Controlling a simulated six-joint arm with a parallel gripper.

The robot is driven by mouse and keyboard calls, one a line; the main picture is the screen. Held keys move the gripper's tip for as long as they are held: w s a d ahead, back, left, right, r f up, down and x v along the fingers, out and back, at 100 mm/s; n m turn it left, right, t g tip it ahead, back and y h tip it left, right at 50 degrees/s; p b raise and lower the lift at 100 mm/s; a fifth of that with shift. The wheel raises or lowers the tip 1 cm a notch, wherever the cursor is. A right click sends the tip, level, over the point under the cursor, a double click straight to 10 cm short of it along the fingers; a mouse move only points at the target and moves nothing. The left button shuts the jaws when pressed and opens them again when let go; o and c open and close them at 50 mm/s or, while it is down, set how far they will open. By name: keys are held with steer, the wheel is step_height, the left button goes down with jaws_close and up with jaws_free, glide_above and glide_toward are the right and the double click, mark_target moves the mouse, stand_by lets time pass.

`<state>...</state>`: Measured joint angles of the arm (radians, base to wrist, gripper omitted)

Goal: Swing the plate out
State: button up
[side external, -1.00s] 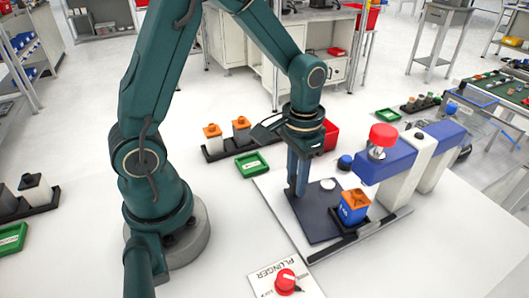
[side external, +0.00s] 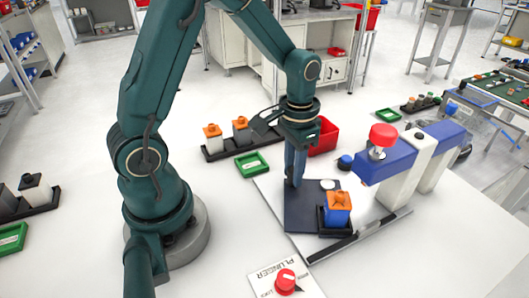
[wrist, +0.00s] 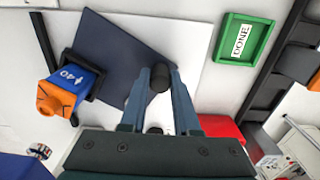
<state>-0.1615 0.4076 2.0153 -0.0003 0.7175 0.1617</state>
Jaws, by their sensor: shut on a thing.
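A blue block with an orange top (side external: 337,208) sits in a black holder on the plate's right part. It also shows in the wrist view (wrist: 72,85), marked "40". My gripper (side external: 294,183) points down at the plate's far left edge. In the wrist view its fingers (wrist: 160,80) are closed around a dark round knob (wrist: 160,77) by the plate's edge (wrist: 115,55).
A blue and white press with a red cap (side external: 383,136) stands right of the plate. A red bin (side external: 323,136) is behind my gripper. A green tray (side external: 252,164) lies to the left, marked "DONE" in the wrist view (wrist: 243,42). A red plunger knob (side external: 286,281) is in front.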

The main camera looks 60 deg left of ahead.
steer(key=shift+a, duration=0.15)
steer(key=shift+w+a, duration=0.6)
steer(key=shift+a, duration=0.1)
stand_by(0.3)
steer(key=shift+w+a, duration=0.6)
steer(key=shift+w, duration=0.15)
steer(key=shift+w+a, duration=0.2)
steer(key=shift+w, duration=0.25)
steer(key=shift+w+a, duration=0.2)
steer(key=shift+w, duration=0.25)
